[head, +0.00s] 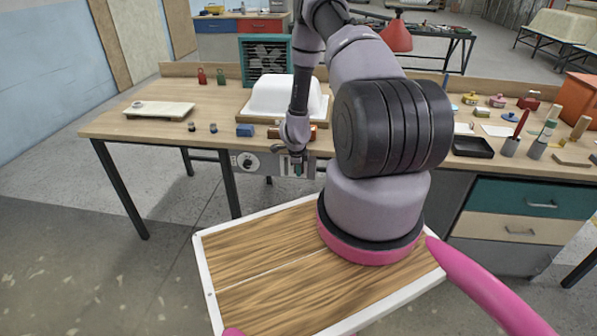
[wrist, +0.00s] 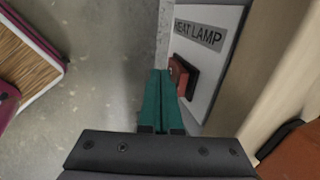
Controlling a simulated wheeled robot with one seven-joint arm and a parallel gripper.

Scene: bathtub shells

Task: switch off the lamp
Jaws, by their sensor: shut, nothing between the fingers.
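A control panel (head: 262,163) hangs under the bench's front edge, with a round dial at its left; my gripper hides part of it. In the wrist view the panel (wrist: 215,65) carries a label (wrist: 200,35) reading "EAT LAMP", its first letter cut off. A red rocker switch (wrist: 182,77) in a dark frame sits below the label. My gripper (wrist: 160,75) has its green fingers shut and empty, just left of the switch; I cannot tell if they touch it. The gripper also shows in the head view (head: 298,170). A red cone-shaped lamp shade (head: 396,37) shows behind my arm; whether it is lit is unclear.
A white tub shell (head: 285,97) stands on the bench (head: 160,92) behind my gripper. A blue block (head: 244,130) and small dark pieces lie left of it. A teal fan unit (head: 266,60) stands behind. A black tray (head: 473,147) and tool cups are at right.

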